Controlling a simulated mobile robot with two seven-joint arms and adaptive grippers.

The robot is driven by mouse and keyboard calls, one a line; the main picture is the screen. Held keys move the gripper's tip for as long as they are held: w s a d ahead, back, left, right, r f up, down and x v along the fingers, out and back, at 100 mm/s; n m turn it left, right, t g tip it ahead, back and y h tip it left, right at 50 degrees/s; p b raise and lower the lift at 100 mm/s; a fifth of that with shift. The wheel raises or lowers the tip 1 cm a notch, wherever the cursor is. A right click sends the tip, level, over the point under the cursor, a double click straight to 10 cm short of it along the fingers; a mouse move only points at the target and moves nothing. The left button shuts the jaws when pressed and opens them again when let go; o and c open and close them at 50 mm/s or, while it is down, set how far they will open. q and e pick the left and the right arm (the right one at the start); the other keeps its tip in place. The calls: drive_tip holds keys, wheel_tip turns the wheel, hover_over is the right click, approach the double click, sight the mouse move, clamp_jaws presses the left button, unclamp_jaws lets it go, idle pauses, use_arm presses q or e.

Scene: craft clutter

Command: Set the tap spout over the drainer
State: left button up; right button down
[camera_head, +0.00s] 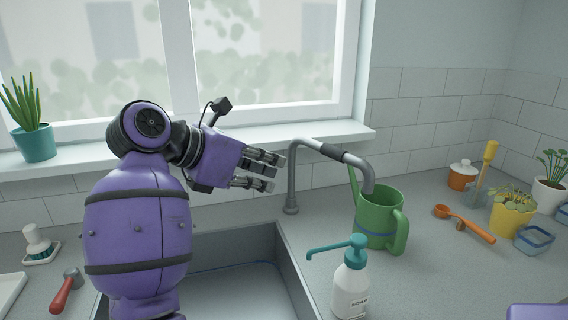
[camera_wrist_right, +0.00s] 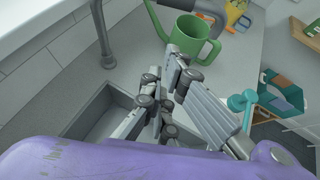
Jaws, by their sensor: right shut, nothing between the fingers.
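The grey tap's spout (camera_head: 335,152) rises from its base behind the sink and swings right. Its downturned end reaches into the green watering can (camera_head: 380,222), so its tip is hidden. In the right wrist view the tap's upright pipe (camera_wrist_right: 103,35) stands left of the watering can (camera_wrist_right: 193,42). My right gripper (camera_head: 272,172) is shut and empty, above the back of the sink, just left of the tap's upright pipe and apart from it. It also shows in the right wrist view (camera_wrist_right: 166,72). I cannot tell which thing is the drainer. My left gripper is not in view.
The sink basin (camera_head: 293,268) lies below my right arm. A soap bottle (camera_head: 350,290) stands at its right edge. An orange scoop (camera_head: 470,225), a yellow pot (camera_head: 511,218) and a lidded orange pot (camera_head: 462,178) are at right. A red-handled tool (camera_head: 65,292) lies at left.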

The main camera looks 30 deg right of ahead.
drive_tip(key=w+d+f+p, duration=0.1)
drive_tip(key=d+f+p, duration=0.1)
drive_tip(key=d, duration=1)
drive_tip(key=shift+w+f, duration=0.2)
drive_tip(key=shift+f, duration=0.25)
drive_tip(key=shift+a, duration=0.1)
drive_tip(key=shift+w, duration=0.1)
